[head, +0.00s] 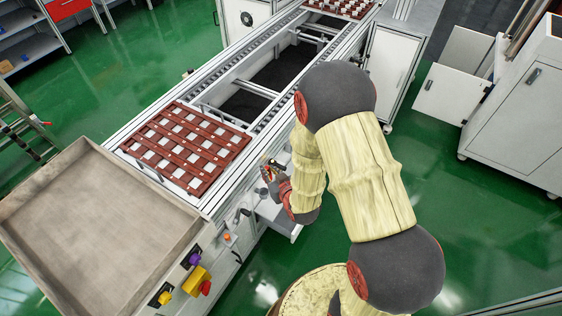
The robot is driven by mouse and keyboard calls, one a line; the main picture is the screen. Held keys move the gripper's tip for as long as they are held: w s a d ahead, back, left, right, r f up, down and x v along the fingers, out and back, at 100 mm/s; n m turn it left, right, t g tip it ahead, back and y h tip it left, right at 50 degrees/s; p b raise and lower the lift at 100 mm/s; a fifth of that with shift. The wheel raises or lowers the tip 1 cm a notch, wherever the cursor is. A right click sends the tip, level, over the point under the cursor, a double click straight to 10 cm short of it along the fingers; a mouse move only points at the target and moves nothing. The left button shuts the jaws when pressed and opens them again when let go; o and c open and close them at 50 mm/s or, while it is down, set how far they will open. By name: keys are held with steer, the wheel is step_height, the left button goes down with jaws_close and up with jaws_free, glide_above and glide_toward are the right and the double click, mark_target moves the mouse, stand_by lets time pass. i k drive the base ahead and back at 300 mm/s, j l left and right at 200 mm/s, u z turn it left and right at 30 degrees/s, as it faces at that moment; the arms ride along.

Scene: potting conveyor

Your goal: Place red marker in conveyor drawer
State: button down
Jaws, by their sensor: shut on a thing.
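My gripper (268,171) is beside the near side of the conveyor, above the pulled-out drawer. It is shut on a small red thing that I take for the red marker (266,169). The marker is tiny here, and the fingers hide most of it. The white conveyor drawer (293,233) sticks out from the conveyor's side, below and a little right of my gripper. My arm and gripper hide part of the drawer, so its inside shows only in part.
A brown-red gridded tray (187,147) sits on the conveyor (262,117). A grey metal bin (85,225) stands at the left end, near a yellow box with a red button (197,281). A round wooden top (305,297) is below my arm. Green floor lies open to the right.

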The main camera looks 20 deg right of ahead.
mark_target(286, 226)
steer(key=j+z, duration=0.15)
steer(key=z, duration=0.9)
steer(key=k+j, duration=0.1)
steer(key=j, duration=0.3)
steer(key=j+z, duration=0.1)
steer(key=j, duration=0.25)
steer(key=k+j, duration=0.15)
steer(key=j, duration=0.25)
